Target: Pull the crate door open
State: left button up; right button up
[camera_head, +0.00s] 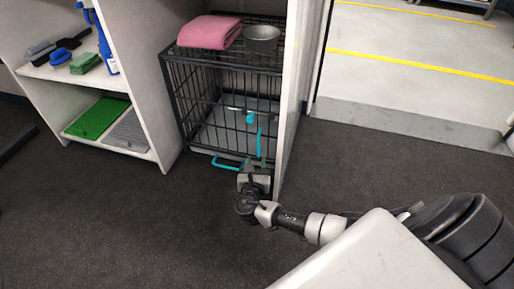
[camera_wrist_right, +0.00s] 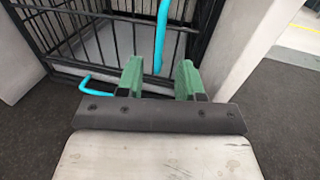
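The black wire crate (camera_head: 215,95) stands in a bay between white panels. Its front looks closed. A vertical teal handle (camera_head: 260,142) is on the crate's front near the right panel, and it also shows in the right wrist view (camera_wrist_right: 161,35). My right gripper (camera_head: 257,163) is low in front of the crate. In the right wrist view its green fingers (camera_wrist_right: 160,68) are apart, with the handle's lower end seen between their tips. I cannot tell whether they touch it. My left gripper is not in view.
A second teal bar (camera_head: 226,163) sticks out low on the crate front. A pink towel (camera_head: 209,32) and a metal bowl (camera_head: 262,38) lie on top. The white panel (camera_head: 291,100) stands close right of my right gripper. The dark floor (camera_head: 130,215) in front is clear.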

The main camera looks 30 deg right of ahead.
aim_at(258, 145)
jog(key=b+x, duration=0.4)
jog(key=x, duration=0.3)
jog(key=shift+w+d+f, duration=0.2)
jog(key=shift+w+d, duration=0.05)
jog(key=shift+w+d+r+b, duration=0.15)
jog(key=shift+w+d+b, duration=0.25)
jog(key=shift+w+b, duration=0.1)
jog(key=shift+c, duration=0.5)
grip_shut()
